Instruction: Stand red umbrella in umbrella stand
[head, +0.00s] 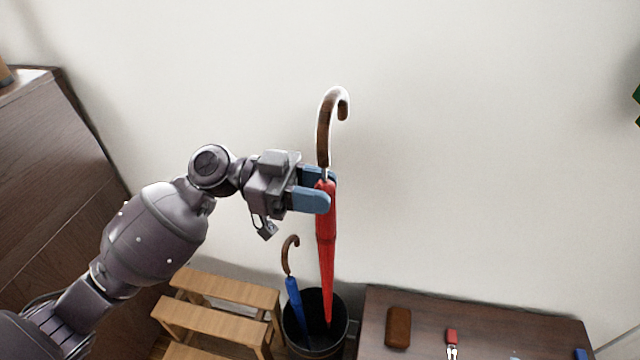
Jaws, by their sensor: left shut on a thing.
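The red umbrella (326,240) is closed and close to upright, with its brown hooked handle (324,130) at the top. My left gripper (322,188) is shut on it just below the handle. The umbrella's lower end overlaps the opening of the black round umbrella stand (343,338). I cannot tell how deep the tip is or whether it touches the stand. A blue umbrella (295,300) with a brown hooked handle leans in the left side of the stand. My right gripper is not in view.
A wooden step stool (215,325) stands left of the stand. A dark table (425,330) stands to the right, bearing a brown case (398,327) and a small red item (451,336). A dark wooden cabinet (50,170) is at far left. A pale wall (480,150) is behind.

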